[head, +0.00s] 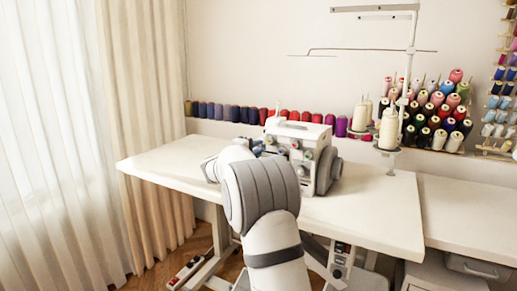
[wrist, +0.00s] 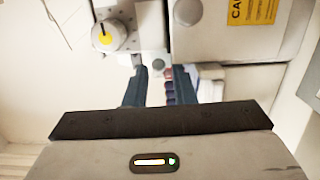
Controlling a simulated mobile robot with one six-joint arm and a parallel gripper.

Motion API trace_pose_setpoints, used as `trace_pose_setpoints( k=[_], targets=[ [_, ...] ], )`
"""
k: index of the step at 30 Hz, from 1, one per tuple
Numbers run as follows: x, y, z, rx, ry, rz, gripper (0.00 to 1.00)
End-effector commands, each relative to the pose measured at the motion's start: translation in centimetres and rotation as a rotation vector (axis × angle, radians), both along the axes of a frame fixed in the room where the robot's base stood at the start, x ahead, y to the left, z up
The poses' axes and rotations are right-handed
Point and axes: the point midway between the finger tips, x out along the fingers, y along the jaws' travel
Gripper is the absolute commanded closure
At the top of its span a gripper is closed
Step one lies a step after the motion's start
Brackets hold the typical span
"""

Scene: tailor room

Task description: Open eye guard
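The white sewing machine (head: 298,132) stands on the table in the head view, partly hidden behind my arm. In the wrist view, its white body (wrist: 215,35) fills the top, with a round dial (wrist: 109,36) marked in yellow and a yellow caution label (wrist: 252,11). I cannot clearly pick out the eye guard in either view. My gripper (wrist: 160,75) is close to the machine. Its two dark fingers are apart, with nothing visibly held between them. Whether a fingertip touches the machine cannot be told. In the head view my arm hides the gripper.
The white table (head: 365,212) has free room right of the machine. A thread stand (head: 389,130) with cream cones rises behind it. A row of coloured spools (head: 225,112) lines the back, and a spool rack (head: 440,115) stands at right. Curtains (head: 150,120) hang at left.

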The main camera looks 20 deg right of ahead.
Motion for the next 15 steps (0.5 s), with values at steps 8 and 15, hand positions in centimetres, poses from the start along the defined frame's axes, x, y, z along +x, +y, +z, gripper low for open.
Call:
trace_pose_setpoints(
  k=[8, 15],
  targets=[
    [-2.6, 4.1, 0.1, 0.0, 0.0, 0.003, 0.77],
    [-3.5, 5.4, 0.0, 0.001, -0.001, 0.001, 0.77]
  ],
)
